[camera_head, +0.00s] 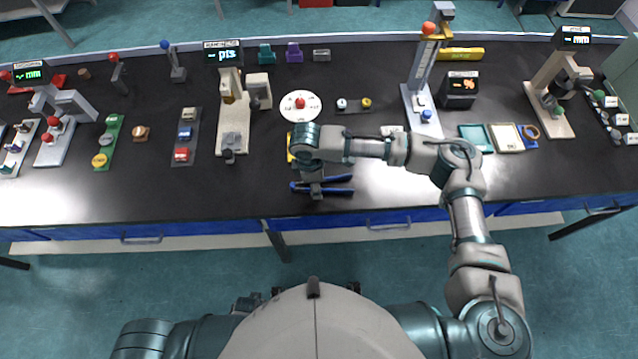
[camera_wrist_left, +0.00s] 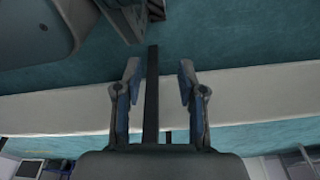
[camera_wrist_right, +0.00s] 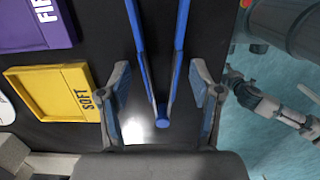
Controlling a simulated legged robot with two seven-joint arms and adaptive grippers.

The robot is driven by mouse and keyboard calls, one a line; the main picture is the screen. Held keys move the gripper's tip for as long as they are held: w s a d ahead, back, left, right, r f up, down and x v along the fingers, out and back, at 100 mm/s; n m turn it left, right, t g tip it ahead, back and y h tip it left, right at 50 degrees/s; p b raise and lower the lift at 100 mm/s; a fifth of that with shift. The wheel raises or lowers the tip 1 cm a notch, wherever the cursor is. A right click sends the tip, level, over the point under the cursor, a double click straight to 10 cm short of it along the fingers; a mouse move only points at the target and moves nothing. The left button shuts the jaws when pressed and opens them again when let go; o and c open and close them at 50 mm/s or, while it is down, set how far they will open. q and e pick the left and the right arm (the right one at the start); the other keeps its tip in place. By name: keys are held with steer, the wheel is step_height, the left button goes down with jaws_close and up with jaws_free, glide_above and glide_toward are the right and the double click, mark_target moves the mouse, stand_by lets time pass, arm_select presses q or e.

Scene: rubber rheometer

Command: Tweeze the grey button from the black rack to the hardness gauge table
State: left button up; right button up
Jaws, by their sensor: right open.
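The black rack (camera_head: 176,146) on the left half of the bench holds a grey button (camera_head: 188,114), a blue one and a red one. The hardness gauge (camera_head: 232,85), with a "pts" display, stands right of it on a pale base (camera_head: 234,122). Blue tweezers (camera_head: 338,189) lie near the bench's front edge; they also show in the right wrist view (camera_wrist_right: 162,121). My right gripper (camera_wrist_right: 160,85) is open, its fingers on either side of the tweezers, apart from them. My left gripper (camera_wrist_left: 158,75) is open and empty, outside the head view.
A yellow tray marked SOFT (camera_wrist_right: 52,94) and a purple tray (camera_wrist_right: 32,24) lie left of my right gripper. The bench front between gauge and tweezers is clear.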

arm_select(q)
steer(key=shift+a, duration=0.1)
arm_select(e)
steer(key=shift+f, duration=0.2)
steer(key=shift+a, duration=0.45)
steer(key=c, duration=0.7)
arm_select(q)
steer(key=shift+a+f, duration=0.15)
steer(key=shift+a, duration=0.2)
steer(key=shift+d, duration=0.1)
arm_select(e)
steer(key=shift+d, duration=0.2)
